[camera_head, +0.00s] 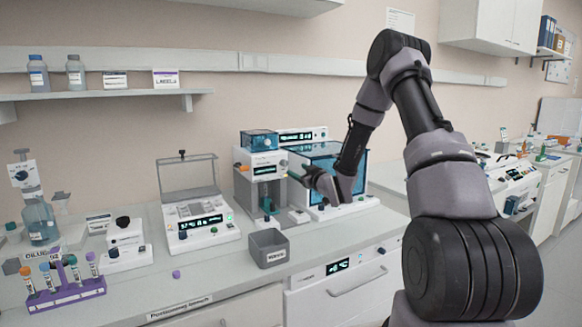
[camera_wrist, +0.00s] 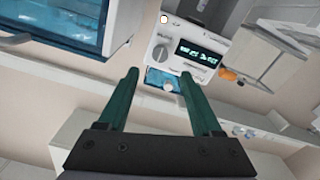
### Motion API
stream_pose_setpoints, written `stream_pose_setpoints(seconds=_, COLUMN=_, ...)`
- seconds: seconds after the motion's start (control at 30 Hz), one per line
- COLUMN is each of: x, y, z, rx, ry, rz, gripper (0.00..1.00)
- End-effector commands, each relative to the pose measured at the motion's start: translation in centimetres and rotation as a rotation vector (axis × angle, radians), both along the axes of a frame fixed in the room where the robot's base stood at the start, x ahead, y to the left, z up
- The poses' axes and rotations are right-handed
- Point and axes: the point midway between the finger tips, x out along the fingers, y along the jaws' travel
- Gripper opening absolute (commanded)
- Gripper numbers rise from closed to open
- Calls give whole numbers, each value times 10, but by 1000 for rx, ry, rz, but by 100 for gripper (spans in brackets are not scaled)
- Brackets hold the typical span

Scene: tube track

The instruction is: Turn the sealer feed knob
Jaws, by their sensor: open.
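The sealer (camera_head: 268,158) is a white upright machine with a clear blue top, a dark lit display and an orange part on its left side. In the wrist view the sealer (camera_wrist: 205,35) appears turned over. A round grey knob (camera_wrist: 161,51) sits beside its display, and I take it for the feed knob; its small label is unreadable. My gripper (camera_head: 291,174) is in front of the sealer's right side. In the wrist view my gripper (camera_wrist: 158,77) is open, with two green fingers apart and nothing between them. The knob lies beyond the fingertips, apparently untouched.
A blue-windowed cabinet (camera_head: 320,158) stands close right of the sealer, behind my arm. A grey open bin (camera_head: 268,249) sits in front. A lidded instrument (camera_head: 195,205) stands to the left. A purple tube rack (camera_head: 65,294) is at the front left.

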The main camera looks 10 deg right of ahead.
Motion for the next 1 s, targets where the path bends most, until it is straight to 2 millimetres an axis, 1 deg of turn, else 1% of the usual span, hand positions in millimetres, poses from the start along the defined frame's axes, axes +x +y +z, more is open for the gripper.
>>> stream_pose_setpoints(seconds=0.3, x=57, y=20, z=0, rx=-1, ry=-1, rz=1, gripper=66)
stream_pose_setpoints(seconds=0.4, x=72, y=24, z=0, rx=-1, ry=0, rz=1, gripper=66)
stream_pose_setpoints(seconds=0.5, x=82, y=27, z=0, rx=-1, ry=1, rz=0, gripper=66)
stream_pose_setpoints(seconds=0.63, x=89, y=28, z=0, rx=-1, ry=2, rz=-1, gripper=66)
stream_pose_setpoints(seconds=0.9, x=90, y=29, z=0, rx=-1, ry=2, rz=-1, gripper=66)
stream_pose_setpoints(seconds=0.93, x=90, y=29, z=0, rx=-1, ry=2, rz=-1, gripper=59)
stream_pose_setpoints(seconds=0.97, x=90, y=29, z=0, rx=-1, ry=2, rz=-1, gripper=47)
stream_pose_setpoints(seconds=1.0, x=90, y=29, z=0, rx=-1, ry=2, rz=-1, gripper=32)
